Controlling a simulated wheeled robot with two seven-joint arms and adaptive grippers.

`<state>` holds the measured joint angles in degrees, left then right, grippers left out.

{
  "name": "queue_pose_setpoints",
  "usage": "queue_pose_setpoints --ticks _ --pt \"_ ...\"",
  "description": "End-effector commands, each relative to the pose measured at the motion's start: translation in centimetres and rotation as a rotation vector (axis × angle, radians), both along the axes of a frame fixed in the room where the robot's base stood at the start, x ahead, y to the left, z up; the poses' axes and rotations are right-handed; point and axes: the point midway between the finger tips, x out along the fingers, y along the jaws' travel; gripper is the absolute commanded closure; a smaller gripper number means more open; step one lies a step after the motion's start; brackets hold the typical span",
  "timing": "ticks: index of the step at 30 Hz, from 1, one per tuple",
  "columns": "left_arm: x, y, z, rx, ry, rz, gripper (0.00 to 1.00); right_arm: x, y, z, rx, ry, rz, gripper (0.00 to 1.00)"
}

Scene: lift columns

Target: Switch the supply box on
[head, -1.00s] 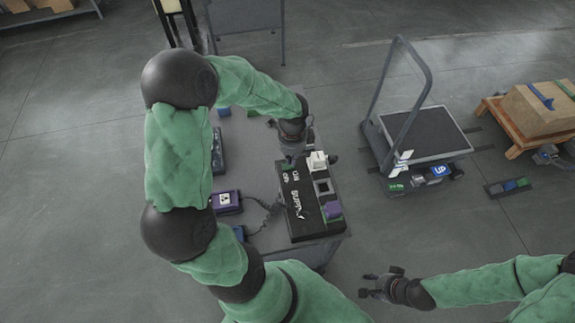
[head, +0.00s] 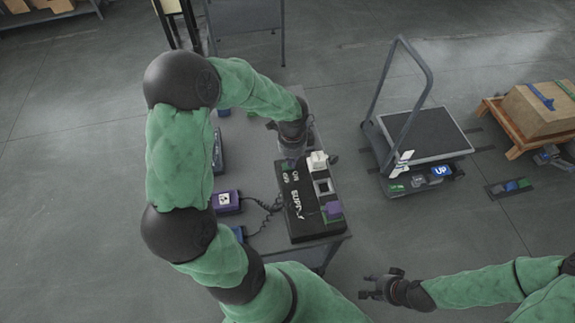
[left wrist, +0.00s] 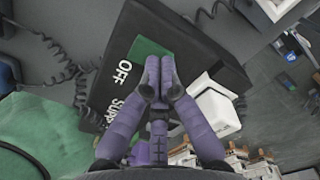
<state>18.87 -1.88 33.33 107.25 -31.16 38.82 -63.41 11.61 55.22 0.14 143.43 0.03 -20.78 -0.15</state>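The black supply box (head: 303,222) sits at the near right end of a grey table, with ON, OFF and SUPPLY lettering. A white block (head: 317,161) and a purple part (head: 333,209) sit on it. In the left wrist view, the box (left wrist: 125,88) shows OFF beside a green patch (left wrist: 146,49). My left gripper (head: 287,157) is over the box's far end; in the wrist view its fingers (left wrist: 160,75) are together in front of the patch's edge. Any switch lever there is hidden or too small to tell. My right gripper (head: 368,285) is open and empty, right of the table.
The grey table (head: 262,150) also carries a purple box (head: 227,201) joined to a coiled cable (head: 265,210), and a dark device (head: 217,151). A platform cart (head: 425,135) stands to the right, beside a wooden pallet with a carton (head: 537,108).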

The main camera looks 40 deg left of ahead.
Motion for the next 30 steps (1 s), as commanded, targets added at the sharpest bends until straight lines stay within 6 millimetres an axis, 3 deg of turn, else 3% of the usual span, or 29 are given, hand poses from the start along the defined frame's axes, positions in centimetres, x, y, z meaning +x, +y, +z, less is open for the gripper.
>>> queue_pose_setpoints --ticks 10,30 --pt "-0.1 0.0 0.3 -0.001 0.002 0.0 1.0 0.0 0.0 0.4 0.0 0.0 0.0 0.6" --pt "0.0 0.0 5.0 0.0 0.0 0.0 1.0 0.0 0.0 4.5 0.0 0.0 0.0 0.6"
